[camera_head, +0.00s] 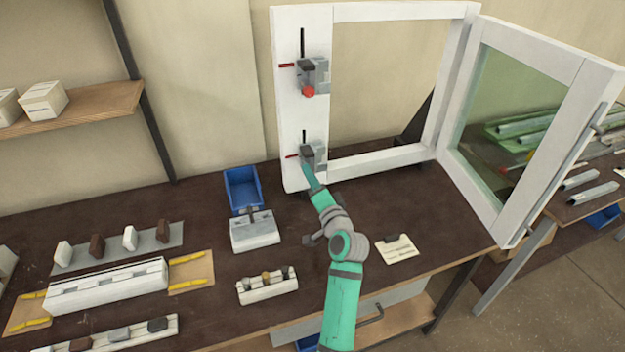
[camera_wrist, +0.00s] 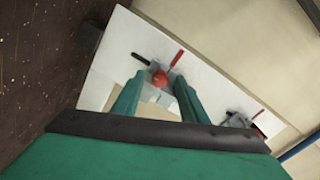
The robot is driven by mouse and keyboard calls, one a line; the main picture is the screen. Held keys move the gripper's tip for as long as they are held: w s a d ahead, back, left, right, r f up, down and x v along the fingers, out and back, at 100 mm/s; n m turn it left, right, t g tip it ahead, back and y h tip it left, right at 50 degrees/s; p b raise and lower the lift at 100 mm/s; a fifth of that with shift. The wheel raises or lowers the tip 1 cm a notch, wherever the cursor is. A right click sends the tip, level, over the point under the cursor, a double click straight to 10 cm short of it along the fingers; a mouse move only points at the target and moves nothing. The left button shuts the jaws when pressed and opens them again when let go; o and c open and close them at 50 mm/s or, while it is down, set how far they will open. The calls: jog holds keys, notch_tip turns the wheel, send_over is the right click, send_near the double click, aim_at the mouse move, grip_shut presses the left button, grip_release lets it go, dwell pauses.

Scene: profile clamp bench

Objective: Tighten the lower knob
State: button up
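The lower clamp (camera_head: 320,152) is a grey block on the left post of the white frame, with a black rod above and a red rod at its left. My gripper (camera_head: 309,172) is right in front of it and hides its knob in the head view. In the wrist view the red lower knob (camera_wrist: 159,78) shows ahead of my gripper (camera_wrist: 158,86), whose two green fingers stand apart on either side of it. I see gaps between the fingers and the knob. The upper clamp (camera_head: 318,72) has its own red knob (camera_head: 308,91).
The white frame (camera_head: 405,11) stands on the dark bench, with its glazed sash (camera_head: 510,110) swung open at the right. A blue bin (camera_head: 243,190), a grey-white fixture (camera_head: 254,232) and a small peg block (camera_head: 266,287) stand left of my arm.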

jog(key=v, duration=1.1)
jog(key=shift+w, duration=0.15)
